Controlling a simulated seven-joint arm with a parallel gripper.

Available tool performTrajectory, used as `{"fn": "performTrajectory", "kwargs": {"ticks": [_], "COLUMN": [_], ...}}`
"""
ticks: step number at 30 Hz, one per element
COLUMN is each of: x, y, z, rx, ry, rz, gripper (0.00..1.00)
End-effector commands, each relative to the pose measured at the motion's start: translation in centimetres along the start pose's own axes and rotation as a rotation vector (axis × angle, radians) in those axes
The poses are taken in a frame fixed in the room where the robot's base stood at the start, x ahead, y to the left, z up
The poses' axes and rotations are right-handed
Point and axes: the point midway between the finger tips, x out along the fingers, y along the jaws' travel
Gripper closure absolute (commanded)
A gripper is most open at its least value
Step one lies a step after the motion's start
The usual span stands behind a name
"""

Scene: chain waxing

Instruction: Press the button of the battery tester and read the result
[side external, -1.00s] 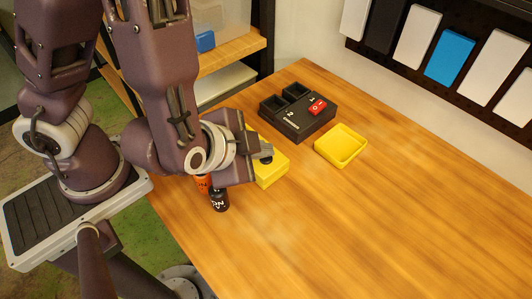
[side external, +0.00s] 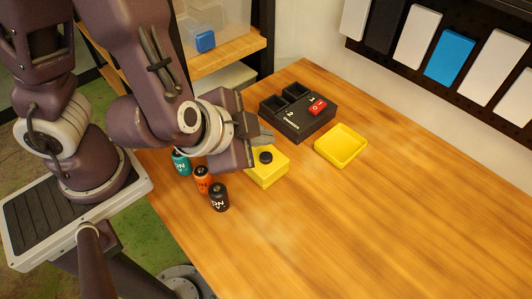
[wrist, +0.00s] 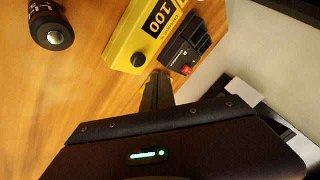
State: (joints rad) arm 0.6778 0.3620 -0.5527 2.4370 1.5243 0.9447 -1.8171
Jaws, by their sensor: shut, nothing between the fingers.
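A teal battery (side external: 181,163), an orange battery (side external: 202,180) and a black battery (side external: 219,198) stand upright left of the tester. The black battery (wrist: 52,27) shows in the wrist view.
A black charger (side external: 297,118) with two empty-looking slots and a red switch (side external: 317,107) stands behind the tester. A yellow tray (side external: 341,146), empty, lies to its right. The table's front and right are clear. A shelf with a blue box (side external: 205,41) stands at the back.

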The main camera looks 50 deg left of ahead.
Motion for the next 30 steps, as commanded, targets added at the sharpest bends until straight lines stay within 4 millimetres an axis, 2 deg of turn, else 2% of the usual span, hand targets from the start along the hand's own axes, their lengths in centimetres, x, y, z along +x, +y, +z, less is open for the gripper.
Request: {"fn": "performTrajectory", "kwargs": {"ticks": [10,28,30], "x": [-2.1,-2.2,-2.4], "y": [-1.6,-1.6,-2.6], "z": [-1.6,-1.6,-1.3], "rx": [-0.002,0.000,-0.012], "ry": [0.003,0.000,-0.015], "rz": [0.000,0.001,-0.020], "gripper": [1.00,1.00,1.00]}}
